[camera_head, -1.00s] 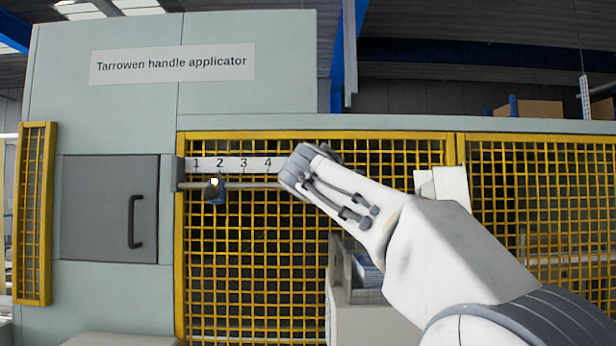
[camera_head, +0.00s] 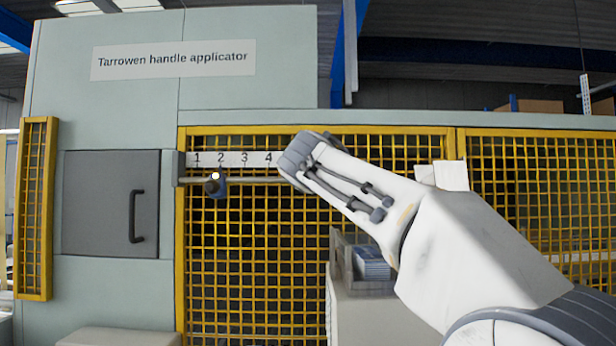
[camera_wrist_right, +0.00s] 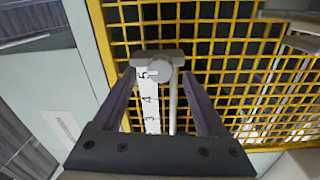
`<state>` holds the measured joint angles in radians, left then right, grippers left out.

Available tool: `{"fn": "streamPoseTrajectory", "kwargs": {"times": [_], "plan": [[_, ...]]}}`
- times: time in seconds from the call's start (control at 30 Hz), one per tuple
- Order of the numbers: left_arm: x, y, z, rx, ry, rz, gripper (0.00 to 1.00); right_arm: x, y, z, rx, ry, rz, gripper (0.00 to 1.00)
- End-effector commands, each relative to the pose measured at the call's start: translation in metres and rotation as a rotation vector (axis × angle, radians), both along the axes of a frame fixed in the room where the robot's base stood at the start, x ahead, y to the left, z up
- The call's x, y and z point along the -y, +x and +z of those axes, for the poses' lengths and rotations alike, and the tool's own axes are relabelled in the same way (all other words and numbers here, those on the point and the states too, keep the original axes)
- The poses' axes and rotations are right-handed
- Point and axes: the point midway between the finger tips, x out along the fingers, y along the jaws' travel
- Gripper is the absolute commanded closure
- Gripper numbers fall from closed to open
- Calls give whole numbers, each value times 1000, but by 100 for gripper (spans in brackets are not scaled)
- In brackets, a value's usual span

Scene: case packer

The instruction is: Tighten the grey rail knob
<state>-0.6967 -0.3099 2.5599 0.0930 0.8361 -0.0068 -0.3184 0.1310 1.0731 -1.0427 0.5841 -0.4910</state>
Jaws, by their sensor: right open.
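The grey rail knob (camera_wrist_right: 162,70) is a round disc at the end of the rail (camera_wrist_right: 173,103), beside the 5 on the white number scale (camera_wrist_right: 149,100). My right gripper (camera_wrist_right: 158,76) is open, with one dark finger on each side of the knob in the right wrist view. I cannot tell whether either finger touches it. In the head view my right gripper (camera_head: 295,160) covers the knob and the right end of the scale (camera_head: 232,159). My left gripper is not in view.
A yellow mesh guard (camera_head: 250,250) stands close behind the rail. A grey door with a handle (camera_head: 110,205) is at the left. A grey bin with blue contents (camera_head: 370,265) is below my right arm.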

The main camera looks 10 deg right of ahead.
Motion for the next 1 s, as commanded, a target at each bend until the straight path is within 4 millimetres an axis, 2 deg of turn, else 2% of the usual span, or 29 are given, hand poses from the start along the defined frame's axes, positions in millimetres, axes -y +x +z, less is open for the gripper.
{"fn": "streamPoseTrajectory", "kwargs": {"times": [0.03,0.1,0.3,0.4,0.57,1.0], "plan": [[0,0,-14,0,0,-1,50,-3,-12,-6,4,2,5,26],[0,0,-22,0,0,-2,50,-6,-26,-7,4,1,5,26],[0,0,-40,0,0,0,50,-13,-62,-7,2,1,5,26],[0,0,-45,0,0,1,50,-14,-73,-7,1,1,4,26],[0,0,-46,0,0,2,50,-15,-80,-5,-1,0,2,26],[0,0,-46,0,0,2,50,-15,-80,-4,-1,0,1,26]]}}
